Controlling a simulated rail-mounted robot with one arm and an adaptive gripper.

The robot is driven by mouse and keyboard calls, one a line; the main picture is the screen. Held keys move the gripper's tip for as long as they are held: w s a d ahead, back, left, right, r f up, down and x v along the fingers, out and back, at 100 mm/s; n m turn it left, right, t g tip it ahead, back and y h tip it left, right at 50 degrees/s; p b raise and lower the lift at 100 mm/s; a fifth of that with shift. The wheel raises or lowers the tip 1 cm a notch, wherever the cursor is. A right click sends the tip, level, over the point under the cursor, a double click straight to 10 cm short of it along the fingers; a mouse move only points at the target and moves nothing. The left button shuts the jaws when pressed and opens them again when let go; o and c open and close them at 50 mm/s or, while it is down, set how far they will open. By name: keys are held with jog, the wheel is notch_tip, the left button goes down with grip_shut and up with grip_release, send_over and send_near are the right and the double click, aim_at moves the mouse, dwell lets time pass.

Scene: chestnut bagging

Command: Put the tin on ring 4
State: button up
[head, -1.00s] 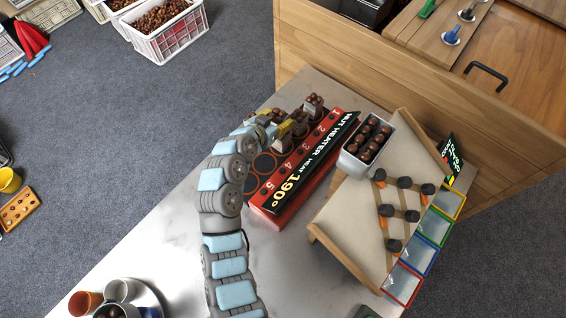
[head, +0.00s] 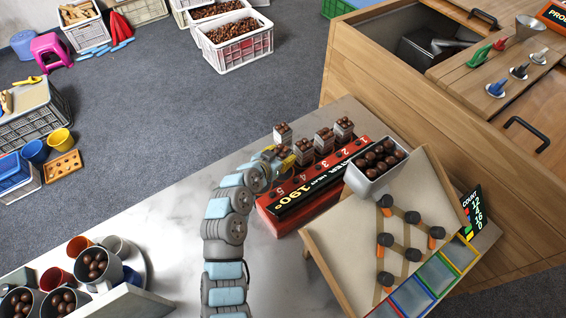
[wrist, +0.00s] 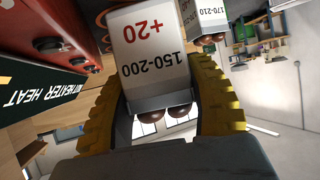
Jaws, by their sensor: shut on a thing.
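My gripper (head: 283,153) is shut on a tin (wrist: 150,35) with a white label reading "+20" and "150-200". In the wrist view the tin sits between the yellow fingers, upside down in the picture, with brown nuts at its open end. In the head view my gripper is over the far side of the red heater (head: 268,212), around ring 4. Ring 4 is hidden there; I cannot tell whether the tin touches it. A tin (head: 283,133) shows just beyond the fingers; I cannot tell whether it is the held one.
Filled tins stand along the heater at ring 3 (head: 304,152), ring 2 (head: 323,143) and ring 1 (head: 343,131), close to my gripper. A tin labelled "170-210" (wrist: 207,18) is near the held tin. A white nut tray (head: 352,183) and sloped board (head: 335,235) stand at right.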

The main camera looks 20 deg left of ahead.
jog(key=shift+f, duration=1.65)
jog(key=shift+f+b, duration=0.15)
jog(key=shift+b, duration=0.2)
jog(key=o, duration=1.2)
jog(key=shift+s+r, duration=0.35)
jog(key=shift+r, duration=0.1)
jog(key=shift+p+v, duration=0.45)
jog(key=shift+v, duration=1.9)
jog(key=shift+f, duration=0.15)
